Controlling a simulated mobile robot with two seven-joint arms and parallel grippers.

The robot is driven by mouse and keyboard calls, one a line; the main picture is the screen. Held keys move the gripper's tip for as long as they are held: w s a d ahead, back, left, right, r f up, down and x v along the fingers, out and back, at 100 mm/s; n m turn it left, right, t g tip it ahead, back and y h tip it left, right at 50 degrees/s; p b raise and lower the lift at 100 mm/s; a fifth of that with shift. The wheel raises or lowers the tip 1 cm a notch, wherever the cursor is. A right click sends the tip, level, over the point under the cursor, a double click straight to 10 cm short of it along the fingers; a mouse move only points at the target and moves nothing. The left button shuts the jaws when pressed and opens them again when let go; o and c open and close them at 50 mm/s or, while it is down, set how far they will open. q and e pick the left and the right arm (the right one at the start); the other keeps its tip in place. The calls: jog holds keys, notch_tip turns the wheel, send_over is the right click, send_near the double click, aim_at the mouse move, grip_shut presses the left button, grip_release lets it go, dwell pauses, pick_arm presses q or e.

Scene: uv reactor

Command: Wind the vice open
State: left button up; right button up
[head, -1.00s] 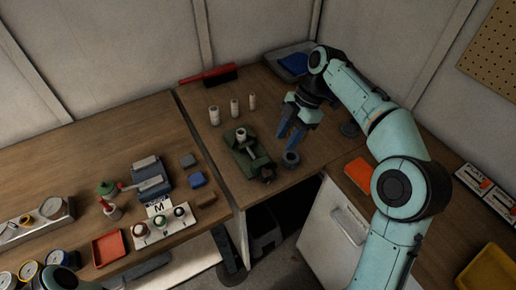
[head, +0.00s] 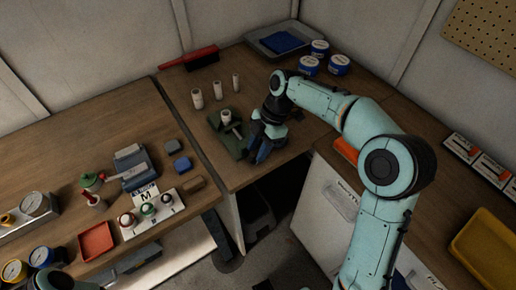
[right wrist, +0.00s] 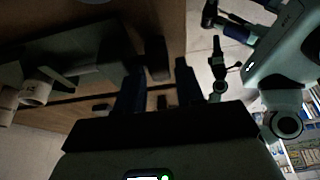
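The dark green vice (head: 226,138) stands on the wooden bench, with a pale cylinder (head: 226,117) upright at its jaws. My right gripper (head: 262,153) is low beside the vice's front right end and hides that end. In the right wrist view the vice (right wrist: 75,58) lies left of my fingers, and the pale cylinder (right wrist: 38,88) shows at the left. The two fingers of my right gripper (right wrist: 160,90) are apart. A dark block (right wrist: 157,58) shows beyond the gap; I cannot tell whether they touch it. My left gripper is not in view.
Several white cylinders (head: 215,90) stand behind the vice. A red-handled brush (head: 188,58), a grey tray (head: 285,40) and blue-white tins (head: 309,66) are at the back. A control box (head: 150,211) with coloured buttons is on the left bench. A gap separates the benches.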

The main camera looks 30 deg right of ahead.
aim_at(249, 158)
jog(key=shift+f, duration=0.15)
grip_shut()
jog(key=shift+a+h, duration=0.2)
jog(key=shift+h, duration=0.1)
